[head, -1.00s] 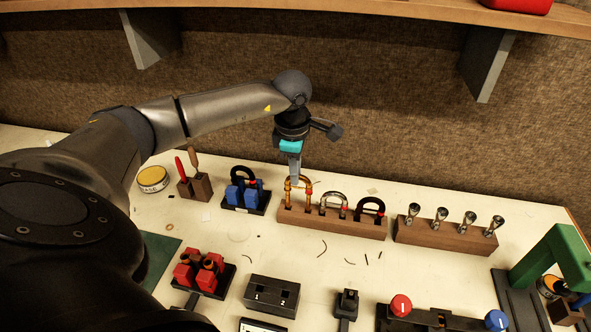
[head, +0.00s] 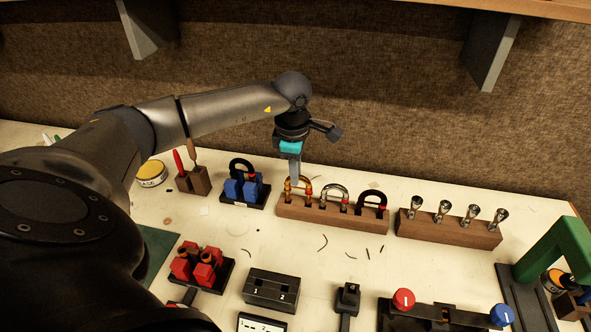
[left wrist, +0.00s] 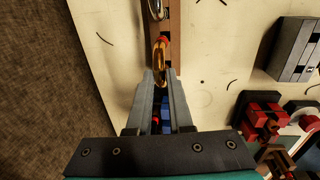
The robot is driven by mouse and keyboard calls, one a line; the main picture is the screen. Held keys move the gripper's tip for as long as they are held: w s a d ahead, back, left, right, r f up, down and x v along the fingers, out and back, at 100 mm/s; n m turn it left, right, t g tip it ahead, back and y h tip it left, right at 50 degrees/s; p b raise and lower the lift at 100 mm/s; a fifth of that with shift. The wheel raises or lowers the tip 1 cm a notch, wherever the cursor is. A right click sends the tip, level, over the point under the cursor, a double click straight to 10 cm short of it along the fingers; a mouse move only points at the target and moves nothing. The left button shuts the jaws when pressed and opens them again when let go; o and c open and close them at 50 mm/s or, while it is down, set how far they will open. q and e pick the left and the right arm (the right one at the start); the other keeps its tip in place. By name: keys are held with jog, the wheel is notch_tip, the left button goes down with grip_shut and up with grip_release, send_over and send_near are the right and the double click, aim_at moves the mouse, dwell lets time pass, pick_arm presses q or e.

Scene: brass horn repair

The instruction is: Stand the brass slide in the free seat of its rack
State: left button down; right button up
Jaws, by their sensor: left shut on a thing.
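The brass slide (head: 306,187), a gold U-shaped tube with red on one leg, stands upright at the left end of the wooden rack (head: 355,227). Its legs go down into the left seat; how deep they sit is hidden. My left gripper (head: 295,184) points down and is shut on the slide's upper part. In the left wrist view the slide (left wrist: 160,58) shows at my left fingertips (left wrist: 162,78). A silver slide (head: 335,188) and a dark slide (head: 374,194) stand in the rack's other seats. My right gripper is not in view.
A wooden block with several silver mouthpieces (head: 450,231) stands right of the rack. A black holder with blue blocks (head: 248,189) is close on its left. Red blocks (head: 205,262) and a numbered black block (head: 271,291) stand nearer. Bench in front of the rack is mostly clear.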

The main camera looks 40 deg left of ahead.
pick_arm(q)
jog(key=shift+f+b, duration=0.4)
jog(key=shift+f, duration=0.15)
jog(key=c, duration=0.7)
grip_release()
jog(key=shift+c, duration=0.2)
jog(key=shift+r, duration=0.1)
notch_tip(320, 180, up, 15)
jog(key=s+d, duration=0.1)
jog(key=shift+s+p, duration=0.4)
